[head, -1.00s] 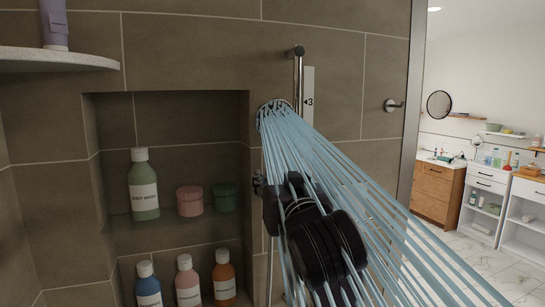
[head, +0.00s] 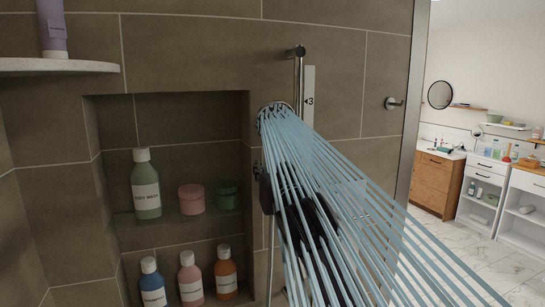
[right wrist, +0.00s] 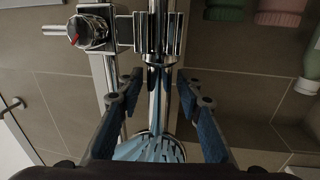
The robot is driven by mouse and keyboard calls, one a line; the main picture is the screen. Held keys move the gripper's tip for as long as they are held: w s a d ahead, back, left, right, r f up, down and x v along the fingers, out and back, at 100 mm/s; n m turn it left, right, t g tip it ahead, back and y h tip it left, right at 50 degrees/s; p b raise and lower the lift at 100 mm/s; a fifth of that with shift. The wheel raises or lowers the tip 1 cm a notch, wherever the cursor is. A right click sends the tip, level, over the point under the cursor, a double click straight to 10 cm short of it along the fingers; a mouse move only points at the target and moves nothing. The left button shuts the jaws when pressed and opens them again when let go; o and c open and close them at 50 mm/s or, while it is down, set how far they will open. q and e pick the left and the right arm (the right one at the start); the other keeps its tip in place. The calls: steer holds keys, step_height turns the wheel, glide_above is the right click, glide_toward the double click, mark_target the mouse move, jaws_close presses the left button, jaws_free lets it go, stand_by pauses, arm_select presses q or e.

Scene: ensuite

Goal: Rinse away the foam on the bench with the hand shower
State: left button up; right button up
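The chrome hand shower (head: 272,116) is up on the wall rail in the head view, its face spraying blue streams of water down to the right. In the right wrist view its spraying head (right wrist: 150,148) shows at the bottom. My right gripper (right wrist: 160,88) is open, its fingers on either side of a chrome bar or handle and apart from it. In the head view my right gripper is dark and partly hidden behind the water, below the shower head. My left gripper, the bench and the foam are not in view.
A chrome valve knob (right wrist: 88,28) is close to the fingers. A wall niche (head: 120,235) with several bottles and jars is left of the spray. A corner shelf (head: 60,66) holds a purple bottle. A hook (head: 393,103) is on the wall at right.

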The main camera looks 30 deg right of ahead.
jaws_close()
steer(key=shift+r, duration=0.15)
step_height(320, 180, up, 20)
steer(key=b, duration=0.3)
stand_by(0.7)
